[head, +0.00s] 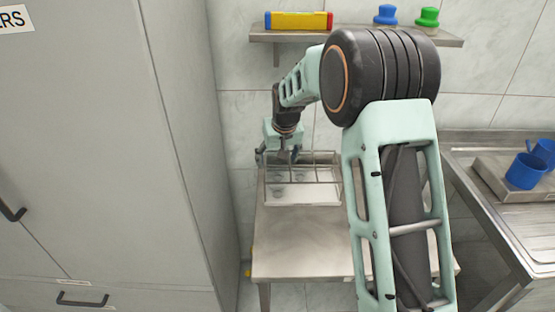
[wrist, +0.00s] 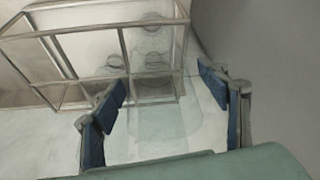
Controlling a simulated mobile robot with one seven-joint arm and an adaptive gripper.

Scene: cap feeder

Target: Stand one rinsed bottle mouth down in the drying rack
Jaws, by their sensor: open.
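The drying rack is a wire frame (head: 318,168) over a pale tray, on a small steel table. In the wrist view its wires (wrist: 60,35) fill the upper left. My gripper (head: 287,158) is at the rack's left part. In the wrist view my gripper (wrist: 166,80) is open, with a blue-padded finger on each side. A clear, faint bottle (wrist: 160,125) shows between the fingers, its narrower end towards the rack. Space shows beside the right finger. Whether the bottle touches the rack, I cannot tell. Several faint round outlines show within the rack.
The steel table (head: 300,245) is bare in front of the rack. A tall grey cabinet (head: 110,150) stands close on the left. A wall shelf (head: 355,36) is above. A sink counter (head: 530,230) with blue cups (head: 525,171) is on the right.

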